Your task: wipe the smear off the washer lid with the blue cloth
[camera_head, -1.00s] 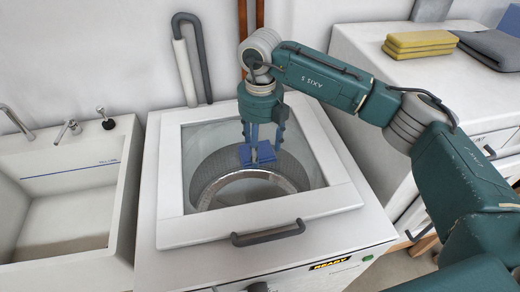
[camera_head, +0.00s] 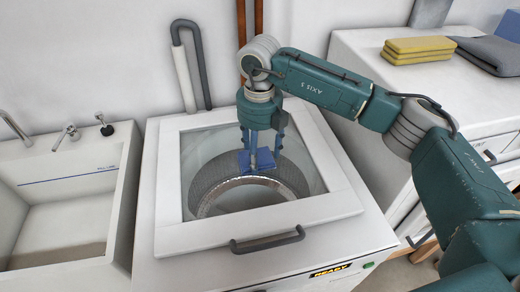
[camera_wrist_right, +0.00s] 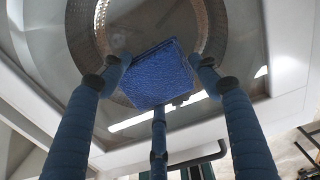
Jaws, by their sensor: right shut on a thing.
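In the right wrist view, the cloth (camera_wrist_right: 160,72) sits between the fingers of my gripper (camera_wrist_right: 160,88), over the glass. I cannot tell whether the cloth touches the glass. I cannot clearly make out the smear. My left gripper is out of view.
A white sink (camera_head: 60,215) with taps stands left of the washer. Hoses (camera_head: 190,65) rise behind the lid. A white cabinet (camera_head: 375,75) at right carries folded yellow cloths (camera_head: 418,48) and a grey folded cloth (camera_head: 495,52). The rest of the lid is clear.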

